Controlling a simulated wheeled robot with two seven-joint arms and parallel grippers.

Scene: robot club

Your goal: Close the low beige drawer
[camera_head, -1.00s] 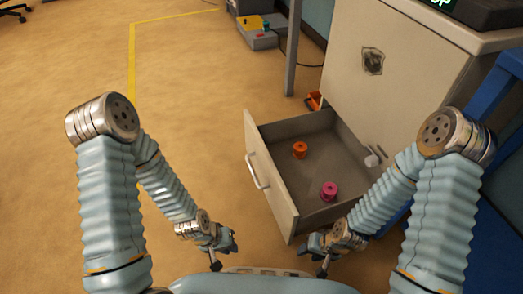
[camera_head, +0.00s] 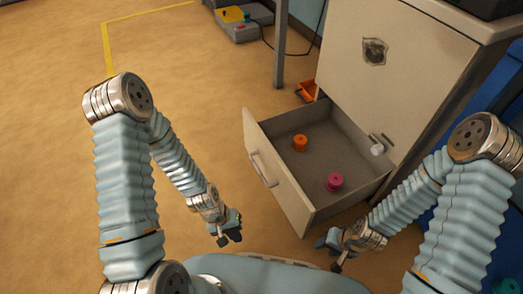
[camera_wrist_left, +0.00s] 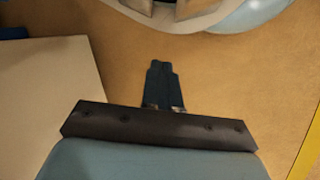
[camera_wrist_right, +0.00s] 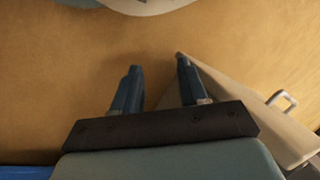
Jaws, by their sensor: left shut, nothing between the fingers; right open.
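The low beige drawer (camera_head: 275,180) is pulled well out of the beige cabinet (camera_head: 385,80) in the head view. Its front has a silver bar handle (camera_head: 263,169), and the handle also shows in the right wrist view (camera_wrist_right: 283,100). An orange spool (camera_head: 300,143) and a pink spool (camera_head: 335,181) stand inside, with a white piece (camera_head: 377,149) near the back right corner. My left gripper (camera_head: 230,238) is shut and empty, left of the drawer front and apart from it. My right gripper (camera_head: 331,252) is open and empty, near the drawer front's near end; contact is unclear.
An orange bin (camera_head: 308,91) lies on the floor behind the drawer, near a grey post (camera_head: 280,45). A grey box with coloured parts (camera_head: 240,25) stands at the back. The floor left of the drawer is clear. Something blue stands at the right.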

